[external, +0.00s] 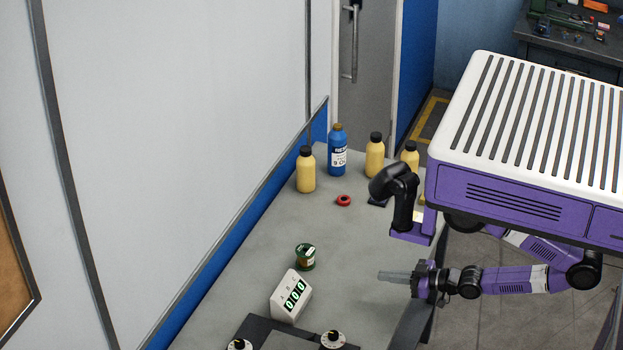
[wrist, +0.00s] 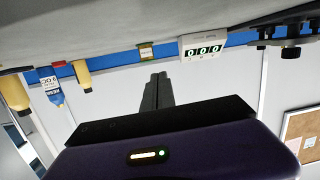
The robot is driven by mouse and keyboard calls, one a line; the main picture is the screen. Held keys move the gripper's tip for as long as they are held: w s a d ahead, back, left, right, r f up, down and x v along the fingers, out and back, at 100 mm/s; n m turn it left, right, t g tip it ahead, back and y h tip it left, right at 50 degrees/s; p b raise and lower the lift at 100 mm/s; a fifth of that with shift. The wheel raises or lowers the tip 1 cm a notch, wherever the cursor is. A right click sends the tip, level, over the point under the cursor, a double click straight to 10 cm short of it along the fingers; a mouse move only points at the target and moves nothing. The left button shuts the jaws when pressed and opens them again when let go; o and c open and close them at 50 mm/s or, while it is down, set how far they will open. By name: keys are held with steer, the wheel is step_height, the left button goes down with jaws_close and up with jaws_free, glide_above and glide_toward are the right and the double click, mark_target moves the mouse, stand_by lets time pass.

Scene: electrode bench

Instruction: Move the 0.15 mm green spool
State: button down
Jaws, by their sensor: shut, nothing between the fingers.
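The green spool (external: 305,257) stands on the grey bench, just behind the white digital display, with a copper-coloured winding and a pale label. It also shows in the wrist view (wrist: 146,51), where the picture is upside down and the label is too small to read. My gripper (external: 381,275) is to the right of the spool in the external view, apart from it, near the bench's right edge. Its fingers (wrist: 158,78) are together and empty in the wrist view.
The white display (external: 291,296) reading 000 sits close to the spool. The bench between spool and gripper is clear.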

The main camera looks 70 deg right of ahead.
steer(key=w+d+n, duration=0.1)
steer(key=w, duration=0.2)
steer(key=w+d+r+n+p, duration=0.1)
steer(key=w+n, duration=0.1)
steer(key=w, duration=0.1)
steer(key=w+n+t+y, duration=0.1)
steer(key=w+n, duration=0.1)
steer(key=w, duration=0.1)
steer(key=shift+w+d+r+p, duration=0.15)
steer(key=shift+d+r+p, duration=0.25)
steer(key=w+d+r+n+t+h+p, duration=0.1)
steer(key=w+d+r+n+h+p, duration=0.2)
steer(key=w+d+n, duration=0.65)
steer(key=h+b, duration=0.1)
steer(key=h, duration=0.3)
glide_above(305, 266)
steer(key=s+a, duration=0.2)
steer(key=a, duration=0.2)
steer(key=f, duration=0.2)
steer(key=shift+m+g, duration=0.3)
steer(key=shift+m, duration=0.05)
step_height(305, 266, down, 5)
steer(key=shift+w+r+b, duration=0.15)
steer(key=shift+b, duration=0.55)
steer(key=shift+d+p, duration=0.3)
steer(key=shift+d, duration=0.25)
steer(key=shift+d, duration=0.15)
